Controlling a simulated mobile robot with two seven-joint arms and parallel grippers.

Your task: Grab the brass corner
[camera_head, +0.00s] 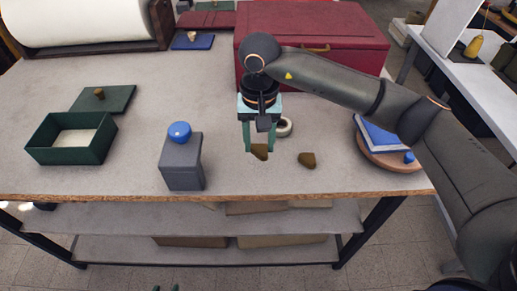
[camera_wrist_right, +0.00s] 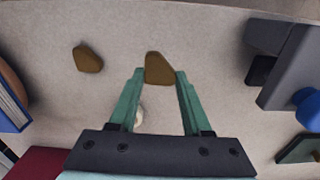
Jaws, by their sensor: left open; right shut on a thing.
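Two brass corners show in the head view, both small, brown-gold and rounded. My right gripper (camera_head: 259,150) points down and is shut on one brass corner (camera_head: 260,153), near the table's front edge. In the right wrist view this corner (camera_wrist_right: 160,68) sits between the tips of the two green fingers (camera_wrist_right: 158,78). I cannot tell whether it is clear of the tabletop. The other brass corner (camera_head: 307,160) lies loose to the right; it also shows in the wrist view (camera_wrist_right: 88,58). My left gripper (camera_head: 166,288) shows only its green tips at the bottom edge, open, below the table.
A grey block (camera_head: 184,165) with a blue ball (camera_head: 179,132) stands left of the right gripper. Further left are an open green box (camera_head: 70,155) and its lid (camera_head: 115,98). A white ring (camera_head: 285,127), a red chest (camera_head: 310,35) and a blue book (camera_head: 382,135) stand nearby.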

